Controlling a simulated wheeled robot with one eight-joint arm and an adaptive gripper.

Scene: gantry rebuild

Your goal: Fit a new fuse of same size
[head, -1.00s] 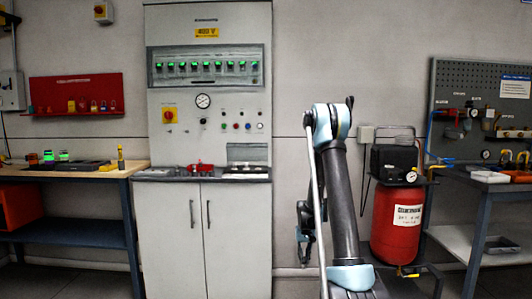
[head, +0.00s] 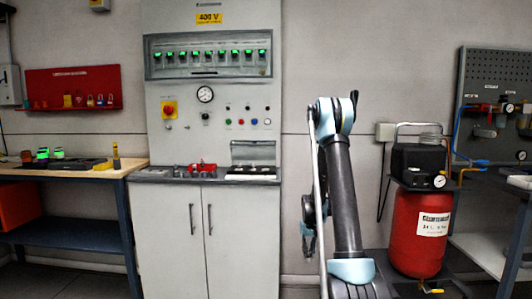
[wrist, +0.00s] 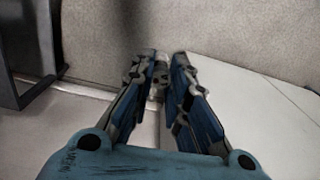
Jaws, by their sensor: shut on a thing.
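The grey cabinet (head: 240,110) stands ahead, with a row of green-lit modules (head: 208,54) behind a framed window. No fuse can be made out clearly in the head view.
The cabinet ledge holds a red object (head: 203,167) and a tray with dark slots (head: 251,172). A wooden bench (head: 75,173) stands left. A red tank (head: 420,230) with a compressor stands right, close to my arm.

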